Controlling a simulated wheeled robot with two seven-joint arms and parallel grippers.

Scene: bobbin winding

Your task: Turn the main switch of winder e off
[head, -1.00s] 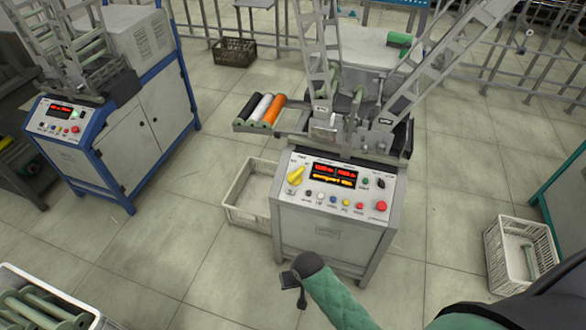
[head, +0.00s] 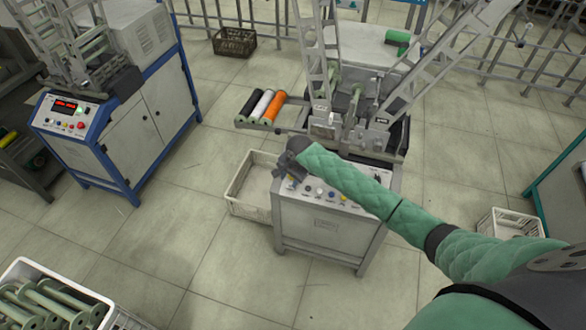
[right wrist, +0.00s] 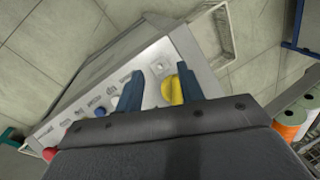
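The winder (head: 325,228) with the sloped control panel stands in the middle of the head view; I cannot read whether it is winder e. Its yellow rotary switch (right wrist: 173,91) shows in the right wrist view, but my gripper and arm hide it in the head view. My right gripper (head: 288,171) is over the panel's left end. In the right wrist view its two fingers (right wrist: 158,82) are apart, with the yellow switch between them, closer to the right finger. I cannot tell whether they touch it. My left gripper is not in view.
Coloured buttons (head: 320,191) line the panel's front; a red button (right wrist: 49,153) shows in the right wrist view. A white crate (head: 243,207) sits left of the winder. Black, white and orange bobbins (head: 262,106) lie on a side rack. Another blue-framed winder (head: 130,130) stands left.

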